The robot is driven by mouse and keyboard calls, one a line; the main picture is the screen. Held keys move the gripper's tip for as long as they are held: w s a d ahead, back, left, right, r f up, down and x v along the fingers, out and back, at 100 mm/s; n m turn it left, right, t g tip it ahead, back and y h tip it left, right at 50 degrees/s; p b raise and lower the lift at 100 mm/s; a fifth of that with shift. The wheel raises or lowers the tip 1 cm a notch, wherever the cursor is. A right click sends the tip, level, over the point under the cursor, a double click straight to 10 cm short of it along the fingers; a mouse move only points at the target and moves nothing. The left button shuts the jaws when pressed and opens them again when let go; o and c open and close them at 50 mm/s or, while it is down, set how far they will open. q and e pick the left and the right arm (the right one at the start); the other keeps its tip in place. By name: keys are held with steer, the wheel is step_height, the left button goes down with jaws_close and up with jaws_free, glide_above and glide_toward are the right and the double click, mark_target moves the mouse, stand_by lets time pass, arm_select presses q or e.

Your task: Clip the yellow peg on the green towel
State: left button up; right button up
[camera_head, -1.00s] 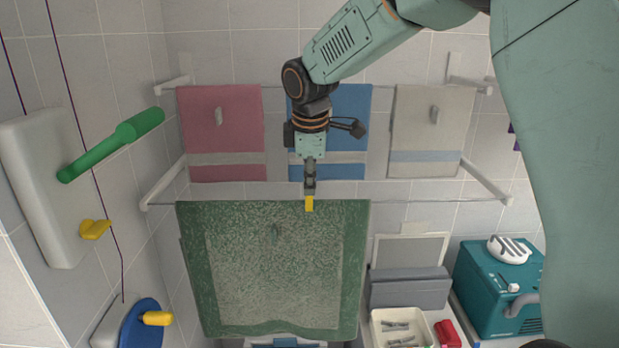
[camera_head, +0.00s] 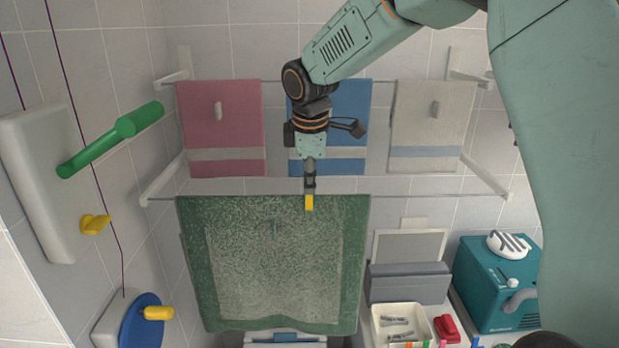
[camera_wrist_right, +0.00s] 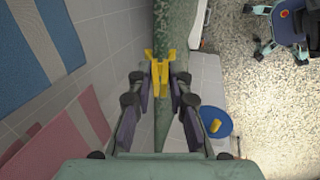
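The green towel (camera_head: 275,318) hangs over the lower rail in the head view, and its top edge (camera_wrist_right: 176,25) runs up the middle of the right wrist view. My right gripper (camera_head: 309,190) is above the towel's top edge, pointing down. It is shut on the yellow peg (camera_head: 309,203). In the right wrist view the fingers (camera_wrist_right: 160,88) hold the peg (camera_wrist_right: 158,70) at the towel's edge, its jaws on the far side of the fingertips. In the head view the peg overlaps the towel's top edge. I cannot tell whether it grips the cloth. My left gripper is not in view.
Pink (camera_head: 220,115), blue (camera_head: 355,105) and beige (camera_head: 420,120) towels hang on the upper rail behind. A green handle (camera_head: 110,140) juts from the left wall fixture. A tray (camera_head: 381,333) and a teal box (camera_head: 485,290) stand at lower right.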

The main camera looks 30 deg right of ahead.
steer(key=o, duration=0.6)
steer(key=shift+c, duration=0.2)
steer(key=o, duration=0.5)
steer(key=shift+c, duration=0.2)
steer(key=shift+r, duration=4.05)
steer(key=shift+s+f, duration=0.1)
